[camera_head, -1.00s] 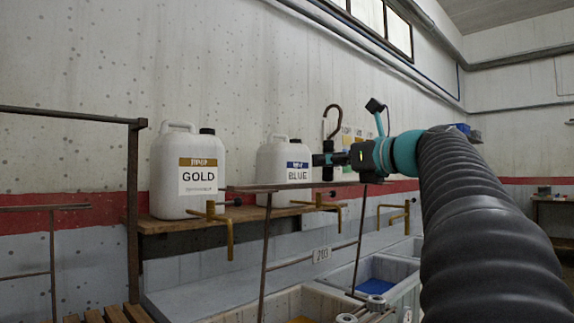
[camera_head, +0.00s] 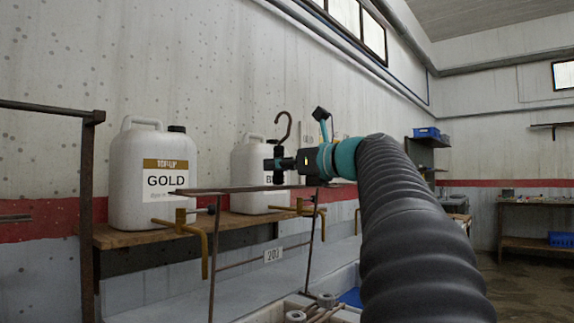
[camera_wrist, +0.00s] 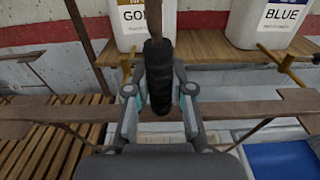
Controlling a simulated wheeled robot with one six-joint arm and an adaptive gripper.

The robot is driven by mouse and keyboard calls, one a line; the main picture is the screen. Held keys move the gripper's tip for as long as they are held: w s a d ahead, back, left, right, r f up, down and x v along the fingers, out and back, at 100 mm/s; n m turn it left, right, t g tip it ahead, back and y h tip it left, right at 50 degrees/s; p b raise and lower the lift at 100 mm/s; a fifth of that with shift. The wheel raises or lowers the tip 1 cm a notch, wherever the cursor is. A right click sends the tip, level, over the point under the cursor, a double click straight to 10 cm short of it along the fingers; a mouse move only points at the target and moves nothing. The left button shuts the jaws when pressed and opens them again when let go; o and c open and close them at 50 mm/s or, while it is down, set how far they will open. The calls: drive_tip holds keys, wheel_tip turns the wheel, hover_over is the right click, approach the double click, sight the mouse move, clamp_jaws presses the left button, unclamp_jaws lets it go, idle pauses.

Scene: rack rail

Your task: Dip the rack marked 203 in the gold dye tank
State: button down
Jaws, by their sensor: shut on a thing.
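The rack marked 203 (camera_head: 235,190) hangs upright, with its number tag (camera_head: 273,255) on a lower bar. My gripper (camera_wrist: 158,90) is shut on the rack's black grip (camera_wrist: 157,72), just below its hook (camera_head: 283,128). The rack's flat top bar crosses the wrist view below the fingers. A white jug labelled GOLD (camera_head: 152,180) stands on a wooden shelf, with a brass tap (camera_head: 190,230) in front. Pale tank edges (camera_head: 262,315) show low in the head view. Gold dye is not visible now.
A BLUE jug (camera_head: 250,170) stands right of the gold one on the shelf (camera_head: 120,236). Blue liquid (camera_wrist: 285,160) lies at lower right in the wrist view, wooden slats (camera_wrist: 45,140) at left. A rusty post (camera_head: 88,220) stands at left.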

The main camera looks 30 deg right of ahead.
drive_tip(key=w+f, duration=0.1)
drive_tip(key=w+a, duration=0.1)
drive_tip(key=w, duration=0.1)
drive_tip(key=w+f+b, duration=0.1)
drive_tip(key=shift+w+a+f, duration=0.35)
drive_tip(key=shift+w+a, duration=0.05)
drive_tip(key=c, duration=1.7)
unclamp_jaws()
drive_tip(key=shift+r, duration=0.1)
clamp_jaws()
drive_tip(key=shift+r+p, duration=0.2)
drive_tip(key=shift+p, duration=0.55)
drive_tip(key=shift+f, duration=0.25)
